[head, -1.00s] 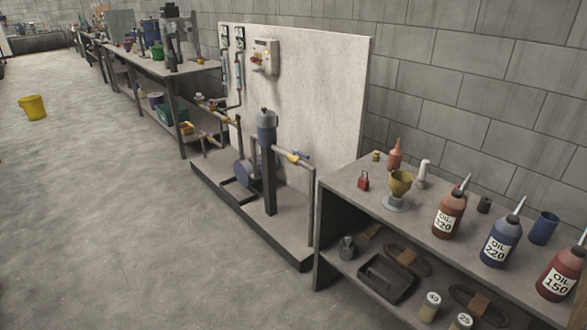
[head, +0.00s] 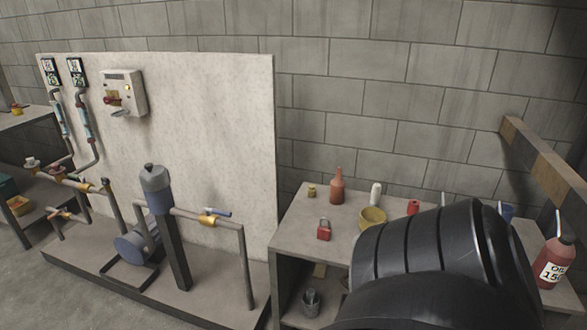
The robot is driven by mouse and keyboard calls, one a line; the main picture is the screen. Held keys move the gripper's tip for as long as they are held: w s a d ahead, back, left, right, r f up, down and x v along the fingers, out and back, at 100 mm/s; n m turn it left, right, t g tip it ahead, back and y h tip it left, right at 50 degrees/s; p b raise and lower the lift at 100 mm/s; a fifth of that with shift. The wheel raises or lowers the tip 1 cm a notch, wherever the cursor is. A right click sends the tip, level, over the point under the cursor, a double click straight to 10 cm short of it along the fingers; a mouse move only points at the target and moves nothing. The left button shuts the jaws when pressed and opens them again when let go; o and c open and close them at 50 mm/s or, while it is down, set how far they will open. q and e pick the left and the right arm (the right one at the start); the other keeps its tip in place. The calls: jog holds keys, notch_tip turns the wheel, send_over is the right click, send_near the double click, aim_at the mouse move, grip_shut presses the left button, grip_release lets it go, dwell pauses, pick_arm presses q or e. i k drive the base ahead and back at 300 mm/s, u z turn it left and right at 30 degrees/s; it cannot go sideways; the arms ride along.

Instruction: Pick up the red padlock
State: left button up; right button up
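The red padlock (head: 324,230) stands on the top of the workbench (head: 291,228), near its left end, with its shackle up. A brown-red bottle (head: 337,188) is behind it and a yellow funnel cup (head: 372,218) is to its right. A large black ribbed part, probably my own arm, covers the middle and right of the bench. Neither gripper shows in the head view, and nothing touches the padlock.
A small brass piece (head: 311,191) and a white object (head: 376,193) stand at the back of the bench. A red oil bottle (head: 555,259) is at the far right. A pump stand with pipes (head: 158,190) and a pale panel (head: 190,120) are to the left.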

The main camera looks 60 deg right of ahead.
aim_at(324, 233)
jog(key=z, duration=0.7)
jog(key=i, duration=1.05)
jog(key=z, duration=1.1)
